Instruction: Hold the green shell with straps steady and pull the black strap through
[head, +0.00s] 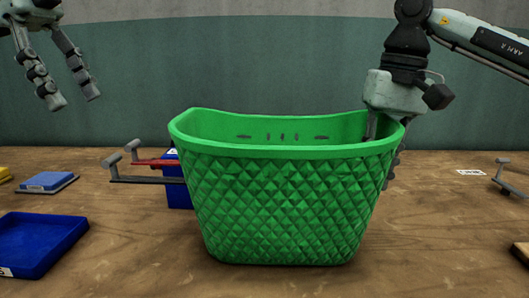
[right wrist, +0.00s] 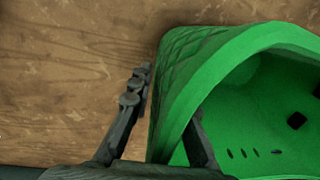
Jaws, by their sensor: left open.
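A green quilted basket-like shell (head: 290,205) stands upright on the wooden table in the middle of the head view. Small slots show in its inner back wall. It also fills the right side of the right wrist view (right wrist: 250,95). I cannot make out a black strap. My left gripper (head: 75,98) is open and empty, high at the upper left, well apart from the shell. My right gripper (head: 385,150) is at the shell's right end. In the right wrist view its fingers (right wrist: 168,97) straddle the rim, one outside and one inside; whether they press on the wall is unclear.
A blue box (head: 178,192) with red and grey levers (head: 150,162) stands behind the shell's left side. A blue tray (head: 35,243) and a blue block (head: 46,181) lie at the left. A grey lever piece (head: 510,180) is at the far right. The table right of the shell is mostly clear.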

